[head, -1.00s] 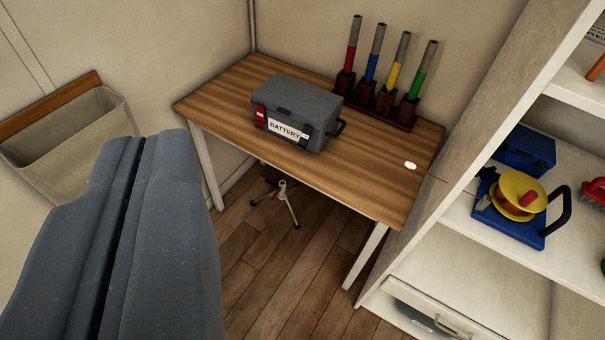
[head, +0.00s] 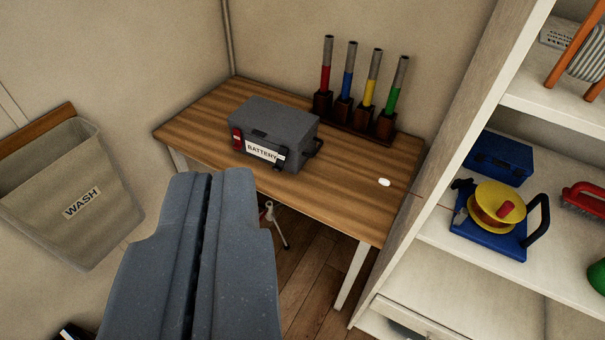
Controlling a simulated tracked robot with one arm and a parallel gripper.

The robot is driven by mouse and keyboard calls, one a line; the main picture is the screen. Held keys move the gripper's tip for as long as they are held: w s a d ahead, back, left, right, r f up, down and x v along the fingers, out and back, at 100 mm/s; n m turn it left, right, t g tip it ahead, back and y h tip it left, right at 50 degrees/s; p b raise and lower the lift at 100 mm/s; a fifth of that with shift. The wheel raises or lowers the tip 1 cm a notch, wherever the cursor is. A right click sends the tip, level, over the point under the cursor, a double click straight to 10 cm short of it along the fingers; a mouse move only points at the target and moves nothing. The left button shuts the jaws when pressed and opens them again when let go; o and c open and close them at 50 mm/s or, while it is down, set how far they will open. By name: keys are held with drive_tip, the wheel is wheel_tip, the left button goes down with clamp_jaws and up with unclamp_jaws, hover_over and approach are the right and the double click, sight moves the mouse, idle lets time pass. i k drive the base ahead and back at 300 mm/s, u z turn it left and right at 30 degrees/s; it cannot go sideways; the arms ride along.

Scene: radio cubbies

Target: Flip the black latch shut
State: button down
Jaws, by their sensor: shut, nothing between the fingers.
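A dark grey battery box (head: 275,126) with a lid and a white BATTERY label sits on the wooden desk. A red latch (head: 237,139) is on the left of its front face. A small black latch (head: 281,158) shows near the right end of the label; it is too small to tell its position. My gripper (head: 212,178) is shut and empty, large in the foreground at lower left. Its tips appear just below the box in the picture, apart from it.
The desk (head: 340,205) bears a rack of coloured tubes (head: 352,122) at the back and a small white object (head: 384,182). Shelves with a yellow reel (head: 495,205) stand at right. A WASH bin (head: 55,190) hangs on the left wall.

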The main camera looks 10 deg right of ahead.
sight(282, 151)
drive_tip(key=z, duration=0.15)
drive_tip(key=i, duration=1)
drive_tip(key=u, duration=0.05)
